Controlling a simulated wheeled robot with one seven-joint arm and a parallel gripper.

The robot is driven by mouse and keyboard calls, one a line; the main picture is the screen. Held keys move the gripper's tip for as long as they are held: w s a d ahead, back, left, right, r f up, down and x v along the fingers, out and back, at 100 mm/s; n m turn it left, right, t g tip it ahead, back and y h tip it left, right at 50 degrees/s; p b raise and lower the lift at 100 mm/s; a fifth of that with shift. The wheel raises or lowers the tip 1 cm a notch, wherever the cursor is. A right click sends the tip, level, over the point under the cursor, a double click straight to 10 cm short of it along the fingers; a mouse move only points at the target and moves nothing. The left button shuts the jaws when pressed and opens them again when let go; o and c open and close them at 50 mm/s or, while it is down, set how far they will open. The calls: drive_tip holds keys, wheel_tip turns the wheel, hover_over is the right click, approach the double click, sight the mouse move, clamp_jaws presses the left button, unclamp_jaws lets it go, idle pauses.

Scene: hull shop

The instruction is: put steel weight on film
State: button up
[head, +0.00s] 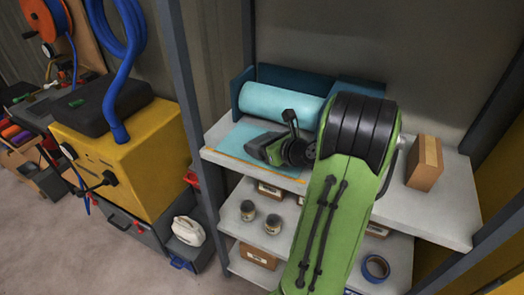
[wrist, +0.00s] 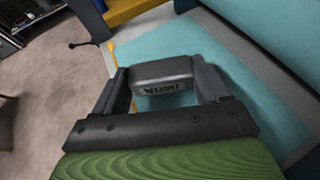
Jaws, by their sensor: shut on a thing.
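The steel weight (wrist: 162,76) is a grey block with dark lettering. In the wrist view my gripper (wrist: 163,84) is shut on it, one finger at each end. The film (wrist: 185,42) is a flat light-teal sheet beneath the weight; I cannot tell whether the weight touches it. In the head view the film (head: 236,137) lies at the left of the upper shelf, in front of its teal roll (head: 285,103). My gripper (head: 268,150) is over the sheet there, and my wrist and fingers largely hide the weight.
The upper shelf (head: 430,215) has a cardboard box (head: 425,163) at its right and bare room before it. Grey uprights (head: 185,90) frame the rack. Cans (head: 272,224) and a blue tape roll (head: 376,268) sit lower. A yellow machine (head: 135,160) stands left.

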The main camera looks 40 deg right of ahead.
drive_tip(key=shift+s+f, duration=0.1)
drive_tip(key=shift+f, duration=0.65)
drive_tip(key=shift+r, duration=0.1)
drive_tip(key=o, duration=1.5)
